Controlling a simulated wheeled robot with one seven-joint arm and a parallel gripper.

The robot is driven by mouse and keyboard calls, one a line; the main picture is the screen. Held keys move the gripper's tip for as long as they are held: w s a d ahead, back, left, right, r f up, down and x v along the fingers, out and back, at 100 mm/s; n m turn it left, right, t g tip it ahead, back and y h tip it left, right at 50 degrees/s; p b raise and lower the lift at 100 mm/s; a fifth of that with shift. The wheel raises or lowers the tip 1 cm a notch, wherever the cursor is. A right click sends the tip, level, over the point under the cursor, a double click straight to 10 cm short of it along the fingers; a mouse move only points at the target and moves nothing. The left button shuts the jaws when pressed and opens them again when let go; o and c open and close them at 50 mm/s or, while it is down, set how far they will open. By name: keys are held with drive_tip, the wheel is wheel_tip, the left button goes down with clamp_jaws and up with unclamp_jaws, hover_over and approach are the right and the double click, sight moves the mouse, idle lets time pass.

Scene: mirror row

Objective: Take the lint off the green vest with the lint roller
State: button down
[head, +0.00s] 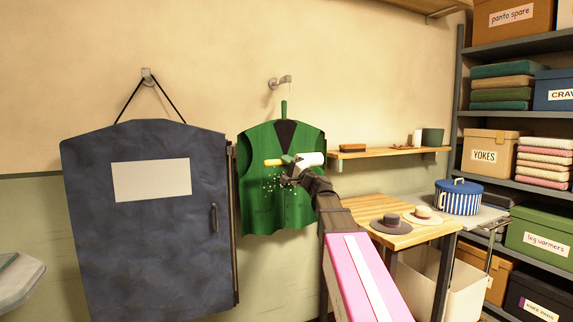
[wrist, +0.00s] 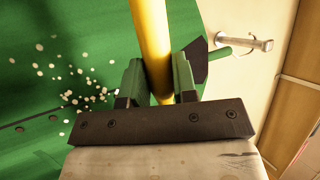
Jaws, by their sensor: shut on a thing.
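The green vest (head: 262,212) hangs on a hanger from a wall hook in the head view, and it fills the left of the wrist view (wrist: 60,145). White lint specks (head: 270,184) lie in a cluster on its front, and they also show in the wrist view (wrist: 75,97). My gripper (head: 291,172) is in front of the vest's chest, shut on the yellow handle (wrist: 152,40) of the lint roller. The roller's white head (head: 310,159) points right in the head view. I cannot tell whether the roller touches the vest.
A dark blue garment bag (head: 145,240) hangs close on the left. A wall shelf (head: 385,153) with a brush is to the right. Below it a wooden table (head: 375,208) holds two hats and stands near a striped hatbox (head: 458,197). Loaded shelving fills the far right.

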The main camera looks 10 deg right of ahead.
drive_tip(key=shift+w+r, duration=0.15)
drive_tip(key=shift+w, duration=0.1)
drive_tip(key=w+a, duration=0.2)
drive_tip(key=w, duration=0.4)
drive_tip(key=shift+w, duration=0.15)
drive_tip(key=shift+w+a, duration=0.2)
drive_tip(key=shift+w, duration=0.35)
drive_tip(key=shift+w+a, duration=0.15)
drive_tip(key=shift+w, duration=0.4)
idle(1.0)
idle(0.4)
hover_over(272, 199)
drive_tip(key=s+d, duration=0.2)
drive_tip(key=shift+s+f, duration=0.2)
drive_tip(key=shift+f, duration=3.6)
drive_tip(key=shift+s+d+f, duration=0.1)
drive_tip(key=shift+f, duration=3.55)
drive_tip(key=shift+f, duration=0.15)
drive_tip(key=shift+f, duration=2.3)
